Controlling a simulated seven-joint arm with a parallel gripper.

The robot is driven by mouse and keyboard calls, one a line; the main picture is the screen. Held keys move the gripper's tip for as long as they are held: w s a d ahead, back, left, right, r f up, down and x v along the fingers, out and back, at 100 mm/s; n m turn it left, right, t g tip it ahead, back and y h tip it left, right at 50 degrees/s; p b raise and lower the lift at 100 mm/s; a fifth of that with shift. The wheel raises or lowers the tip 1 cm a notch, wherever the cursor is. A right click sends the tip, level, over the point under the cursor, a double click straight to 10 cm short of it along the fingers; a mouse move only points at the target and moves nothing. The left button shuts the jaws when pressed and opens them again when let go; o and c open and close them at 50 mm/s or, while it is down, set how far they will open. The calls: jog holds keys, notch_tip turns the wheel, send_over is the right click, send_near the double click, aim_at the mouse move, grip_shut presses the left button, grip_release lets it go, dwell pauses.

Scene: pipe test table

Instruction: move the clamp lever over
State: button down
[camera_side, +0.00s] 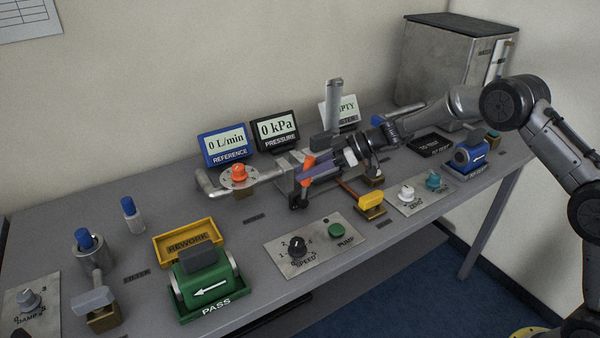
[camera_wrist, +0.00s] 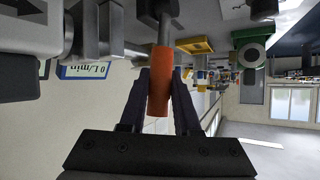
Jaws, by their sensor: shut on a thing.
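The clamp lever (camera_wrist: 158,82) has an orange grip on a grey shaft. In the wrist view the grip lies between the two dark fingers of my gripper (camera_wrist: 160,95), which are shut on it. In the side view my gripper (camera_side: 316,172) reaches in from the right, with its fingertips at the orange grip (camera_side: 308,161). The clamp stands at the middle of the bench, where the pipe from the left ends. My fingers and wrist hide part of the clamp.
A pipe with an orange knob (camera_side: 239,170) lies left of the clamp. Displays reading 0 L/min (camera_side: 226,145) and 0 kPa (camera_side: 276,130) stand behind. A green device (camera_side: 205,282) sits on the PASS tray.

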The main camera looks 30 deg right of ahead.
jog(key=shift+d+f+m+y, duration=0.2)
jog(key=shift+d+m+y, duration=0.1)
jog(key=shift+d+y, duration=0.5)
jog(key=c, duration=0.6)
grip_release()
jog(key=shift+d, duration=0.1)
jog(key=v, duration=1.3)
jog(key=shift+s+d, duration=0.2)
jog(key=shift+s, duration=0.15)
jog(key=shift+f, duration=0.1)
